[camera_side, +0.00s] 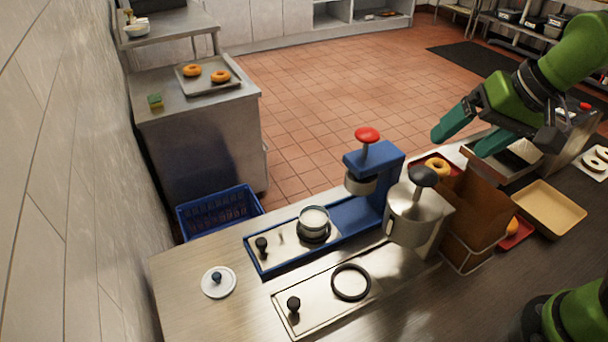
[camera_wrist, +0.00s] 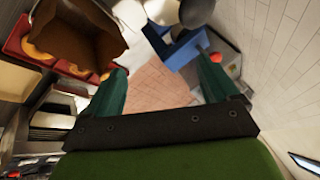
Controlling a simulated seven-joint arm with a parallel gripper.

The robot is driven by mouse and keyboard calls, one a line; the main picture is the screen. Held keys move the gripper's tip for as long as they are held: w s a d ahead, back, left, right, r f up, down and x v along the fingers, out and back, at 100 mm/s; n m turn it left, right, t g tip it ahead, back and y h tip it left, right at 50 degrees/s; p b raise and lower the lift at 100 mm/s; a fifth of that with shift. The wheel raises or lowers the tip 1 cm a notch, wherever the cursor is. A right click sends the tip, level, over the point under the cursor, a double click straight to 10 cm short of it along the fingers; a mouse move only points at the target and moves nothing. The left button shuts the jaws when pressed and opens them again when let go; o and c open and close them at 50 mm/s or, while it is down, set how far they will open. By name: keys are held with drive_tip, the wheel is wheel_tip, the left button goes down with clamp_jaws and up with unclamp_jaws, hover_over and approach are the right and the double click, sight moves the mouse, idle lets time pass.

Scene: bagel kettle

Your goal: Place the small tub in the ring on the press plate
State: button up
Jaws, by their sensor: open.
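The small tub (camera_side: 313,219), a pale round cup with whitish contents, stands in the side view at a dark ring (camera_side: 316,238) on the blue-edged press plate (camera_side: 268,262). The ring shows around its lower front; whether the tub is fully seated in it I cannot tell. The blue press (camera_side: 362,212) with a red knob (camera_side: 367,135) rises just right of it. My gripper (camera_side: 474,134) is open and empty, high at the right and well away from the tub. In the wrist view its two green fingers (camera_wrist: 161,88) are apart with nothing between them.
A second plate (camera_side: 318,298) with an empty black ring (camera_side: 351,283) lies in front. A metal pot (camera_side: 411,222) with a dark knob and a brown bag (camera_side: 475,218) stand right of the press. A white lid (camera_side: 218,282) lies left, with clear counter around it.

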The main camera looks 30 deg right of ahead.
drive_tip(key=shift+n+t, duration=0.6)
drive_tip(key=shift+t, duration=0.3)
drive_tip(key=s+d, duration=0.2)
drive_tip(key=s, duration=0.1)
drive_tip(key=s+d+f, duration=0.1)
drive_tip(key=shift+s+f, duration=0.1)
drive_tip(key=shift+s, duration=0.25)
